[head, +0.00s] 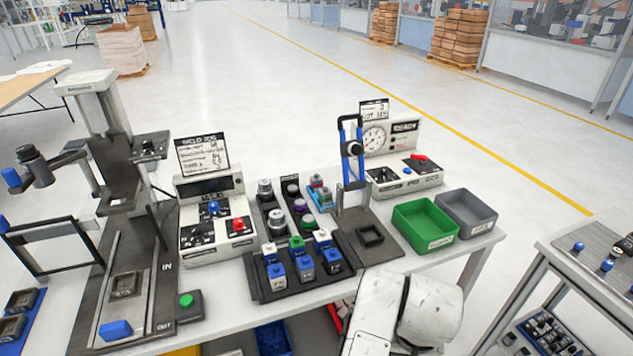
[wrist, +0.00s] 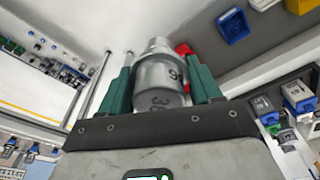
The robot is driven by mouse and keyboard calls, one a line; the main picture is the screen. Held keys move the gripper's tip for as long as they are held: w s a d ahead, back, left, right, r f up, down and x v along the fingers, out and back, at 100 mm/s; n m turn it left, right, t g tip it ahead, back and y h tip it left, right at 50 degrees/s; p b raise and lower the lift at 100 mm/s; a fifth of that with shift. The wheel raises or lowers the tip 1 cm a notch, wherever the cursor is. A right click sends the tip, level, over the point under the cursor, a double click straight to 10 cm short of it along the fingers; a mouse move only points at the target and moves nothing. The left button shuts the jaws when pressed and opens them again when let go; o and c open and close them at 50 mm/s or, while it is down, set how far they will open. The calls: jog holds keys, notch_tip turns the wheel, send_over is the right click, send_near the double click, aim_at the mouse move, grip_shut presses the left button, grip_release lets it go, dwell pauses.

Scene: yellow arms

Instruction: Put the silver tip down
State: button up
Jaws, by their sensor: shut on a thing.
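My gripper (wrist: 163,76) has two dark green fingers, shut on a silver tip (wrist: 158,73) in the wrist view. The tip is a shiny stepped cylinder with dark digits on its lower part and a narrower far end. One finger presses on each side of it. In the head view, a white part of my arm (head: 415,312) shows at the bottom, while my gripper and the held tip are not visible there. Other silver-topped pieces (head: 277,218) stand in a dark rack (head: 298,228) on the bench in the head view.
A tray of blue- and green-marked blocks (head: 305,265) stands at the bench front. A dark plate with a square recess (head: 370,234) lies right of it. Green (head: 425,222) and grey (head: 468,212) bins stand at the right. A tall press (head: 112,150) and gauge box (head: 390,138) flank the bench.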

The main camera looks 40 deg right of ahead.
jog(key=w+a+f+n+y+b, duration=0.1)
jog(key=w+a+f+n+b, duration=0.1)
jog(key=w+a+f+n, duration=0.7)
jog(key=w+a+f, duration=0.3)
jog(key=w+f, duration=0.1)
jog(key=shift+a+b, duration=0.3)
jog(key=shift+a, duration=0.05)
jog(key=shift+a, duration=0.1)
jog(key=shift+r, duration=0.1)
jog(key=shift+w+d+r, duration=0.35)
jog(key=shift+w+d, duration=0.05)
jog(key=shift+w, duration=0.1)
